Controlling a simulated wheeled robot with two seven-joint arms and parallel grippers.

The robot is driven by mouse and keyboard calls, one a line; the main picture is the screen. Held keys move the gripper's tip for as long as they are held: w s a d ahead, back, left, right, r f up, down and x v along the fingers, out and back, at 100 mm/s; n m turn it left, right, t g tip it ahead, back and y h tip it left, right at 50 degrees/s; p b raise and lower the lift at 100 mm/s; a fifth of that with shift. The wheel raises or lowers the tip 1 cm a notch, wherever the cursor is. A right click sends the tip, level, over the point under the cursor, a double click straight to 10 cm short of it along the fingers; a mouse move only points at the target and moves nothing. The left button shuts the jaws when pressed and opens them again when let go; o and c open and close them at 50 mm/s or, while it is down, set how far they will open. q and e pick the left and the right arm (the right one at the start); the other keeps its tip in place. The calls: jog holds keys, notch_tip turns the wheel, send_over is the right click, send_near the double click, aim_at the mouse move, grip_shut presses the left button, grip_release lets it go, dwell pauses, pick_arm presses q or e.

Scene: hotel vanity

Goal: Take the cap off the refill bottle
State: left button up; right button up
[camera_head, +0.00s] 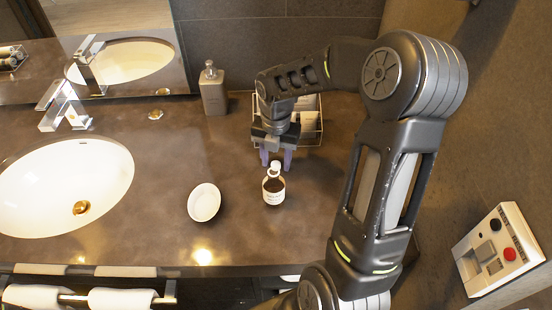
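The refill bottle (273,190) is a small dark brown bottle with a white label, standing upright on the brown counter. Its white cap (275,167) is on top of it. My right gripper (276,162) points down over the bottle with its two purplish fingers apart. In the picture the fingertips lie to either side of the cap's upper part, with gaps visible, so it does not look gripped. Whether the fingertips are level with the cap or behind it I cannot tell. My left gripper is not in view.
A small white oval dish (204,203) lies left of the bottle. A wire basket (309,128) with pale items stands behind my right gripper. A grey pump dispenser (213,92) is at the back. The sink (62,180) and tap (58,105) are left. Counter right of the bottle is clear.

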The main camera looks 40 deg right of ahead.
jog(key=shift+r, duration=0.1)
notch_tip(320, 180, up, 12)
jog(key=shift+b, duration=0.3)
dwell(1.1)
